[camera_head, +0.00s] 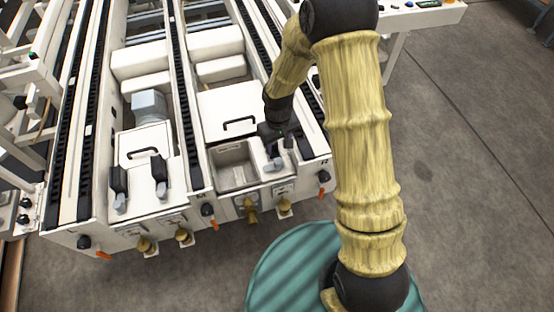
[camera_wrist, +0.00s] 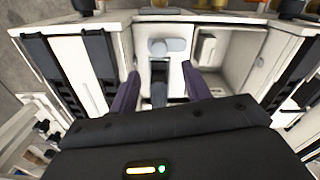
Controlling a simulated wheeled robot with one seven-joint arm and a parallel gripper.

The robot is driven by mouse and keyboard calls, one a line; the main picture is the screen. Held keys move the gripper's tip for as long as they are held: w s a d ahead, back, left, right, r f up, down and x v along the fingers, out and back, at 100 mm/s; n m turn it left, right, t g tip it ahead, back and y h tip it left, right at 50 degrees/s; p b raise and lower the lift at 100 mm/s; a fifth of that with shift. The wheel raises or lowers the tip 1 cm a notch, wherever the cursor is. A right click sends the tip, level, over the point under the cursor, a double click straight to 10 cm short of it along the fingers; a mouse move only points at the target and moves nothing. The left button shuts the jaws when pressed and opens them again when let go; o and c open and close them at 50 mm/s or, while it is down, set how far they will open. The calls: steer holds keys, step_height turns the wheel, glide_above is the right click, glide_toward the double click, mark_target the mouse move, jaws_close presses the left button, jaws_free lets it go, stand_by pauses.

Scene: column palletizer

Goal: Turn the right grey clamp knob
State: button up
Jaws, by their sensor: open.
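A grey clamp knob (camera_head: 275,164) sits at the front right of the white machine, beside an open bin. It also shows in the wrist view as a pale grey rounded knob (camera_wrist: 166,46) on a black upright clamp body (camera_wrist: 159,72). My gripper (camera_head: 278,146) is over this clamp, its tips hard to make out in the head view. In the wrist view my gripper (camera_wrist: 160,74) is open, one purple-dark finger on each side of the clamp body. The knob is just beyond the fingertips. I cannot tell whether the fingers touch the clamp.
Two more black clamps with grey ends (camera_head: 119,203) (camera_head: 161,189) stand on the left bay. An open bin (camera_head: 236,174) lies left of my gripper. Brass valves (camera_head: 250,212) and orange levers (camera_head: 324,193) stick out in front. Black conveyor rails run lengthwise. Open floor lies at right.

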mark_target(278, 161)
step_height(278, 161, down, 9)
steer(key=shift+r+b, duration=0.2)
steer(key=shift+b, duration=0.65)
steer(key=c, duration=1)
